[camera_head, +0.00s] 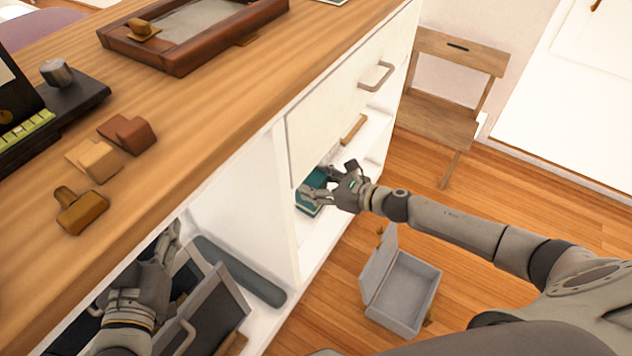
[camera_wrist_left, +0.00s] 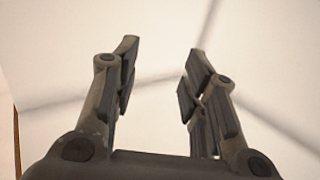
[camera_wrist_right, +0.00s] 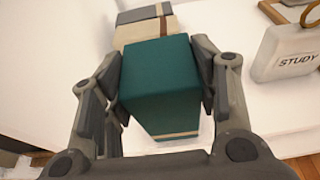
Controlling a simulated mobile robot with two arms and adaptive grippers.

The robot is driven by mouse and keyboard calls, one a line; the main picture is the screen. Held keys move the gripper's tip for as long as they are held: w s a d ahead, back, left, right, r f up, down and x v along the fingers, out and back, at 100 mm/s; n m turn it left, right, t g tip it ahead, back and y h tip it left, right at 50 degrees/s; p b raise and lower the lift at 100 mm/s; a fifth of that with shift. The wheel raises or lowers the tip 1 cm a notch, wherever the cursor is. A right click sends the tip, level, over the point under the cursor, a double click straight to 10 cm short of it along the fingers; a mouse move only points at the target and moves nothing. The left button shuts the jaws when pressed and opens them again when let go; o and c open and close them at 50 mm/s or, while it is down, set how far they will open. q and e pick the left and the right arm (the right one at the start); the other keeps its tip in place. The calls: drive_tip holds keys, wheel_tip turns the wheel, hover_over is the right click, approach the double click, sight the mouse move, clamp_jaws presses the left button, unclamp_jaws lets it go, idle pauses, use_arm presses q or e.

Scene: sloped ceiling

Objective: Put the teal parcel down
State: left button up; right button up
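The teal parcel (camera_wrist_right: 158,80) sits between the two fingers of my right gripper (camera_wrist_right: 158,95) in the right wrist view, with both finger pads against its sides. In the head view the parcel (camera_head: 309,203) is partly hidden by the right gripper (camera_head: 322,187), inside the open shelf under a white drawer. I cannot tell whether the parcel's underside touches the shelf. My left gripper (camera_wrist_left: 158,85) is open and empty in the left wrist view, facing pale surfaces. In the head view the left gripper (camera_head: 172,240) is over a dark bin in the left cubby.
Beyond the parcel lie a cream box (camera_wrist_right: 143,33) and a tag marked STUDY (camera_wrist_right: 290,50). The white drawer (camera_head: 335,110) hangs above the shelf. An open grey box (camera_head: 402,290) stands on the floor; a wooden chair (camera_head: 440,95) stands behind. Wooden blocks lie on the desktop.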

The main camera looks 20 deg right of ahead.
drive_tip(key=o, duration=0.4)
drive_tip(key=shift+o, duration=0.2)
drive_tip(key=shift+r, duration=0.1)
drive_tip(key=p+v, duration=0.1)
drive_tip(key=v, duration=1)
use_arm(q)
wheel_tip(320, 180, down, 6)
drive_tip(key=s+a+g+y, duration=0.1)
drive_tip(key=s+g, duration=0.1)
drive_tip(key=g, duration=0.1)
drive_tip(key=shift+s+a+g, duration=0.15)
drive_tip(key=shift+a+g, duration=0.05)
drive_tip(key=shift+g, duration=0.1)
use_arm(e)
drive_tip(key=s+a+r+n+h, duration=0.3)
drive_tip(key=a+r+n, duration=0.1)
drive_tip(key=n, duration=1.1)
drive_tip(key=s+a+r+n+t+h, duration=0.1)
drive_tip(key=s+a+r+n+h, duration=0.2)
drive_tip(key=n, duration=1.2)
wheel_tip(320, 180, up, 3)
drive_tip(key=s+a, duration=0.1)
drive_tip(key=a, duration=0.1)
drive_tip(key=shift+s+a+f+n, duration=0.15)
drive_tip(key=shift+s+a+n, duration=0.15)
drive_tip(key=shift+a+n, duration=0.1)
use_arm(q)
drive_tip(key=shift+r, duration=0.1)
